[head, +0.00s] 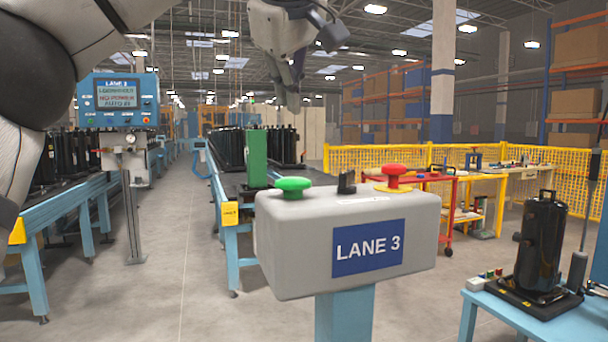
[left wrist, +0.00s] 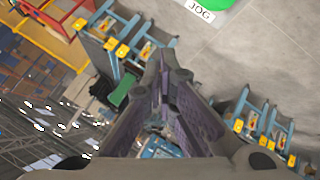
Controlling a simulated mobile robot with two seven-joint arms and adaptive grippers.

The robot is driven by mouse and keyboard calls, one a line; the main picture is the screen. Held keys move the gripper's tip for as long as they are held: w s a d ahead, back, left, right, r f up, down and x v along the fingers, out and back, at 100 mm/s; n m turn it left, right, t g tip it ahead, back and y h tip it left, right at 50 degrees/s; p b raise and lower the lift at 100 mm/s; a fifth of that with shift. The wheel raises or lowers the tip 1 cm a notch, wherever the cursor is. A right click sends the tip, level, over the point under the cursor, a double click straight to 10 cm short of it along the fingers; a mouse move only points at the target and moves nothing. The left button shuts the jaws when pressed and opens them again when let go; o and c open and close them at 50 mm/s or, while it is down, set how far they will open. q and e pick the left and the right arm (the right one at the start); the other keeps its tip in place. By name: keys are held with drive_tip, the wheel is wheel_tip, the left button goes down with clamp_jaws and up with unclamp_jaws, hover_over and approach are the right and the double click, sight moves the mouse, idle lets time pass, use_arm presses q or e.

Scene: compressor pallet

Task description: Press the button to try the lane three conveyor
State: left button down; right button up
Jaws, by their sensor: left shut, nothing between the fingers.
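The grey control box (head: 345,240) has a blue LANE 3 sign on its front and stands on a light blue post. On its top are a green mushroom button (head: 293,186) at the left, a black selector knob (head: 346,182) in the middle and a red mushroom button (head: 393,177) at the right. My left gripper (head: 292,103) points down, shut and empty, well above the green button in the picture. In the left wrist view the shut fingers (left wrist: 165,58) show, and the green button (left wrist: 208,3) is cut by the top edge beside a JOG label. My right gripper is out of view.
A LANE 2 panel (head: 118,101) stands at the left, reading lockout and no power. Conveyors with black compressors (head: 240,148) run behind the box. A light blue table (head: 490,301) with a black compressor (head: 541,240) is at the right. Yellow fencing (head: 370,160) stands behind.

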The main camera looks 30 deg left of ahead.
use_arm(q)
drive_tip(key=b, duration=0.2)
hover_over(288, 178)
wheel_tip(288, 178, down, 7)
drive_tip(key=shift+r, duration=0.2)
drive_tip(key=shift+f, duration=0.5)
drive_tip(key=shift+s+f, duration=0.2)
drive_tip(key=shift+s, duration=0.05)
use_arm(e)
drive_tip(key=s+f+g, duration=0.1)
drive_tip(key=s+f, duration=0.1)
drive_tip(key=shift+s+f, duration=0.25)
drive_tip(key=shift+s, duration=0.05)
use_arm(q)
drive_tip(key=shift+f, duration=0.1)
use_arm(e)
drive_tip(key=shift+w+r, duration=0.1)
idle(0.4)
use_arm(q)
drive_tip(key=shift+f, duration=0.35)
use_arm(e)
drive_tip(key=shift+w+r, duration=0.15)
